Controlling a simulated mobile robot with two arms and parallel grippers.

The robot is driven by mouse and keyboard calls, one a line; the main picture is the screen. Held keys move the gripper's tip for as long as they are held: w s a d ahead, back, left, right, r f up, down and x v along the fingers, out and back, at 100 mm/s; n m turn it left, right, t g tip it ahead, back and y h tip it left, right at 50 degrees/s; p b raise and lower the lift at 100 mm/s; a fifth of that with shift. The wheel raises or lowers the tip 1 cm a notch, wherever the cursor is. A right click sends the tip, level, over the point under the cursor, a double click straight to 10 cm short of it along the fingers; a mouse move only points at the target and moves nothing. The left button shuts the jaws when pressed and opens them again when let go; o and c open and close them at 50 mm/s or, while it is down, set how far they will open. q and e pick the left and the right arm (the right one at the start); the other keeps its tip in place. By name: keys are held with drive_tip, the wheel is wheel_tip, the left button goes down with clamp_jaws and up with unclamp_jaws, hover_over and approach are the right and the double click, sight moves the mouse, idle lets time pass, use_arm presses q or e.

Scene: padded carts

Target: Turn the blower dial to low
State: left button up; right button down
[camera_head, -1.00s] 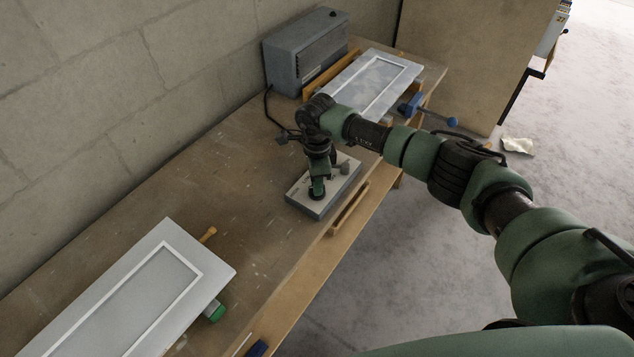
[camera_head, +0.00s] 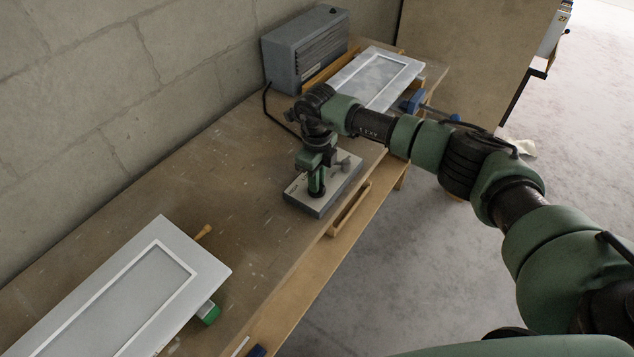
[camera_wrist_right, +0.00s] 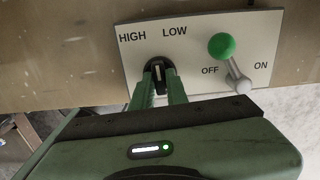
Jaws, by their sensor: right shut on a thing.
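The control box (camera_head: 298,192) is a grey slab with a light top, lying on the bench. In the right wrist view its panel (camera_wrist_right: 190,62) carries the words HIGH, LOW, OFF and ON. The black dial (camera_wrist_right: 157,66) sits below HIGH and LOW, and its pale mark points up roughly between them. My right gripper (camera_head: 316,192) comes down on the box, its fingers shut on the dial from both sides. A lever with a green ball (camera_wrist_right: 221,45) stands right of the dial by OFF and ON. My left gripper is not in view.
A grey louvred blower (camera_head: 306,50) stands by the wall with a black cable. A framed panel (camera_head: 408,71) lies beside it, with a blue-handled clamp (camera_head: 414,103) near. Another pale panel (camera_head: 212,262) lies at the near left.

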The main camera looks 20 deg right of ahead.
drive_tip(key=m+b, duration=0.1)
drive_tip(key=m, duration=0.3)
drive_tip(key=shift+m, duration=0.3)
drive_tip(key=shift+w+r+m+b, duration=0.15)
drive_tip(key=shift+m+b, duration=0.35)
drive_tip(key=shift+m, duration=2)
drive_tip(key=c, duration=1.5)
unclamp_jaws()
drive_tip(key=shift+o, duration=0.5)
wheel_tip(320, 180, up, 8)
drive_tip(key=shift+f+b, duration=0.15)
drive_tip(key=shift+b, duration=0.85)
